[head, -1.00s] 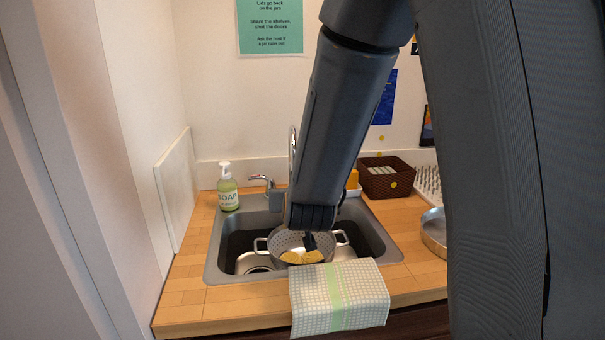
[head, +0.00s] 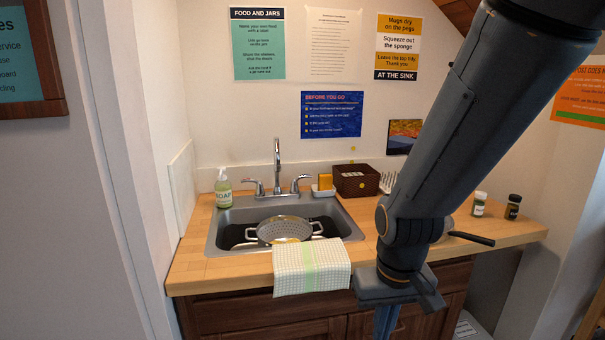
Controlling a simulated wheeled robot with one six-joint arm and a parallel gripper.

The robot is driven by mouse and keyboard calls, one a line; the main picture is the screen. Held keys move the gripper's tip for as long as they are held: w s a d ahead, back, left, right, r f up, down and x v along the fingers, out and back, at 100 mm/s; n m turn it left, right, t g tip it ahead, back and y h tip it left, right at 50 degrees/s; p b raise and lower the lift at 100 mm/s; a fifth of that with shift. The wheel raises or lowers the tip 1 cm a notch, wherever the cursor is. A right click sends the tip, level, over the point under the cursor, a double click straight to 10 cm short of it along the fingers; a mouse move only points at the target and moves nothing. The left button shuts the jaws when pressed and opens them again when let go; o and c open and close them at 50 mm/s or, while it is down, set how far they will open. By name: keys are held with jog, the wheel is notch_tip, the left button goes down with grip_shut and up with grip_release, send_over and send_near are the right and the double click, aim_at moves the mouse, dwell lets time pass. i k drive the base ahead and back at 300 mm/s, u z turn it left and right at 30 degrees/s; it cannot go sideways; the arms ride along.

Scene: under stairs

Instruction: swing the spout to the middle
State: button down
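The chrome tap's tall spout (head: 277,155) rises at the back of the sink, between a left handle (head: 256,188) and a right handle (head: 301,183). It looks upright, with its upper end seen nearly head-on; its exact swing angle is hard to tell. The steel sink (head: 222,222) is set in the wooden counter, with a grey colander (head: 284,227) in it. My gripper (head: 386,318) hangs at the counter's front edge, right of the sink and well apart from the spout. Its fingers are partly hidden, and their opening does not show.
A green soap bottle (head: 223,188) stands left of the sink. A checked towel (head: 311,268) hangs over the front edge. Two jars (head: 479,204) (head: 513,207) and a black pan handle (head: 471,238) are at right.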

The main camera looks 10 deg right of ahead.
aim_at(277, 168)
jog(key=z, duration=0.35)
jog(key=k, duration=0.75)
jog(key=u, duration=0.45)
jog(key=i, duration=0.55)
jog(key=u, duration=0.5)
jog(key=i, duration=1)
jog(key=z, duration=0.4)
